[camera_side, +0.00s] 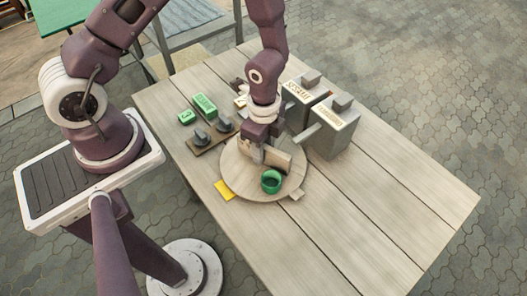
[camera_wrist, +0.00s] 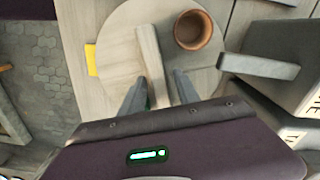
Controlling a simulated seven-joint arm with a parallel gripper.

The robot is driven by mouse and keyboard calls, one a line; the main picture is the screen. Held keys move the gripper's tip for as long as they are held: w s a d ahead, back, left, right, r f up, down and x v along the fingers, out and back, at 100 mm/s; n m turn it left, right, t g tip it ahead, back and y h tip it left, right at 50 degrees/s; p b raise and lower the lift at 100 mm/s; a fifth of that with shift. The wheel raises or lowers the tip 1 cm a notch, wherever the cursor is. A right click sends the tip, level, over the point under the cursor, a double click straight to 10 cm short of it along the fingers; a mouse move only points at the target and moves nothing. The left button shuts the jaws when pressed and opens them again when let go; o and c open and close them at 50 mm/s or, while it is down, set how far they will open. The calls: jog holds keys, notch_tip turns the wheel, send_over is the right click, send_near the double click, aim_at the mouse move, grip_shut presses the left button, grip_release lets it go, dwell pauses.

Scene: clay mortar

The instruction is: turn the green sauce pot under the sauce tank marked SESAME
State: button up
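The green sauce pot (camera_side: 271,181) stands on the near side of a round wooden turntable (camera_side: 236,180). The turntable fills the upper middle of the wrist view (camera_wrist: 115,45). A raised wooden bar (camera_side: 279,159) crosses the turntable behind the pot; it also shows in the wrist view (camera_wrist: 150,65). My gripper (camera_side: 264,158) is low over the turntable. In the wrist view its fingers (camera_wrist: 158,92) are apart, one on each side of the bar. A bit of green shows between them, mostly hidden. The tank marked SESAME (camera_side: 299,95) stands behind, at upper right.
A second grey tank (camera_side: 334,130) stands in front of it, its label too small to read, with a spout toward the turntable. A brown pot (camera_wrist: 193,30) stands on the turntable. A yellow tag (camera_side: 225,190) and green blocks (camera_side: 205,104) lie left. The right table is clear.

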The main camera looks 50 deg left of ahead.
notch_tip(320, 180, down, 2)
jog(key=shift+f, duration=0.2)
grip_shut()
jog(key=shift+r, duration=0.1)
dwell(1.3)
